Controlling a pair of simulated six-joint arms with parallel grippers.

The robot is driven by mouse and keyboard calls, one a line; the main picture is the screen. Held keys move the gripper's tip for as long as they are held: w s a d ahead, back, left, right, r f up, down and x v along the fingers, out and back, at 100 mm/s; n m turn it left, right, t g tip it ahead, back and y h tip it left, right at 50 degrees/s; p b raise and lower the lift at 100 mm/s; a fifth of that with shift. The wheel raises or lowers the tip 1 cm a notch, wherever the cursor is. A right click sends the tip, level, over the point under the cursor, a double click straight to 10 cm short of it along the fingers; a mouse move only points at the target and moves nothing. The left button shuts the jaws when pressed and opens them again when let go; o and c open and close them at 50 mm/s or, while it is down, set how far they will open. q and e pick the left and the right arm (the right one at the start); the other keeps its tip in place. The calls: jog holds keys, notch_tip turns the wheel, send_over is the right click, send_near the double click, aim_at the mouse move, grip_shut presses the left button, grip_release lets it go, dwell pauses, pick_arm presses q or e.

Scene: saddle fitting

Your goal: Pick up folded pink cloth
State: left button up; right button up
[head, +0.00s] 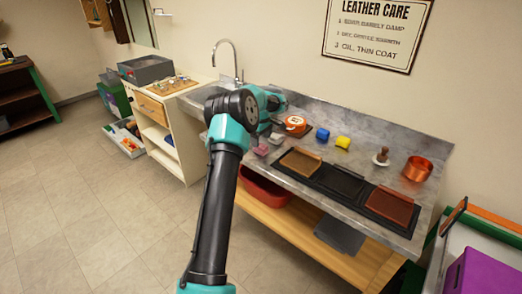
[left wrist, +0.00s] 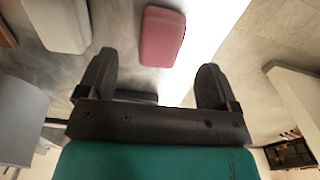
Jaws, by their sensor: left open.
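The folded pink cloth (head: 261,150) lies on the grey counter, near its front edge and left end. In the left wrist view the pink cloth (left wrist: 162,36) is ahead of the fingers, between them in the picture but beyond their tips. My left gripper (left wrist: 155,80) is open with nothing between its fingers. In the head view my own left arm hides most of this gripper. A pale folded cloth (head: 277,138) lies just behind the pink one; it also shows in the left wrist view (left wrist: 58,22). My right gripper is in neither view.
A sink tap (head: 236,62) stands at the back left.

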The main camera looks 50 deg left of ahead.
aim_at(261, 145)
pick_arm(q)
jog(key=shift+a+f, duration=0.1)
jog(key=shift+f, duration=2.25)
jog(key=shift+c, duration=0.5)
jog(key=c, duration=0.9)
jog(key=shift+r, duration=0.15)
jog(key=shift+c, duration=0.2)
jog(key=shift+s+r, duration=0.1)
jog(key=shift+r, duration=1.65)
jog(key=s+d, duration=0.3)
jog(key=d, duration=0.1)
jog(key=s+d+r, duration=0.1)
jog(key=s+d, duration=0.6)
jog(key=d, duration=0.1)
jog(key=shift+s+r, duration=0.15)
jog(key=shift+s, duration=0.1)
